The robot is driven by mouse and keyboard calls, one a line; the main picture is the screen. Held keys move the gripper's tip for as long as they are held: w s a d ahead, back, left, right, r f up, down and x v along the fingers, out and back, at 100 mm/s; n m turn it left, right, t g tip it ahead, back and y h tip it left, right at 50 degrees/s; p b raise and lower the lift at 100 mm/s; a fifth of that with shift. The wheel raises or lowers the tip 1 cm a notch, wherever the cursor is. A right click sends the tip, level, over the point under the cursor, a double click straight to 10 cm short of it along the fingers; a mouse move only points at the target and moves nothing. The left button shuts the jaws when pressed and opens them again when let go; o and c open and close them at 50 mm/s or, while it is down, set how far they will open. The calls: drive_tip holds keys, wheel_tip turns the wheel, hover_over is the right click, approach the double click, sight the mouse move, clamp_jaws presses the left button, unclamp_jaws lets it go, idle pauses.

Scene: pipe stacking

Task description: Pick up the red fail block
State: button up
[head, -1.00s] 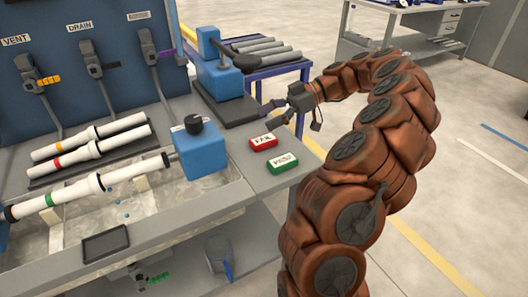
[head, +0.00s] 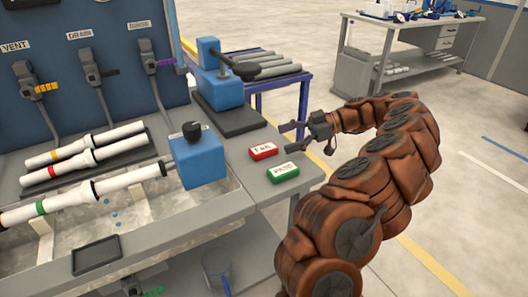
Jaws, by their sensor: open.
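The red fail block (head: 263,152) lies flat on the grey bench top near its right edge, with its white label facing up. The green block (head: 283,173) lies just in front of it and to its right. My gripper (head: 287,138) is open and empty, its fingers pointing left. The fingers are low over the bench's right edge, close to the red block's right side. I cannot tell whether the nearer finger touches the block.
A blue press (head: 219,87) on a dark base stands behind the blocks. A blue box (head: 198,158) with a black knob is to their left, by the trough with white pipes (head: 85,160). A blue-framed table (head: 277,82) with grey pipes stands behind.

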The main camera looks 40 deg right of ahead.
sight(264, 147)
drive_tip(key=shift+w+a+f, duration=0.15)
drive_tip(key=shift+a+f, duration=0.1)
drive_tip(key=shift+a, duration=0.45)
drive_tip(key=shift+w+a+f, duration=0.1)
drive_tip(key=shift+a+f, duration=0.15)
drive_tip(key=shift+a, duration=0.45)
drive_tip(key=shift+x, duration=1.1)
drive_tip(key=c, duration=1.5)
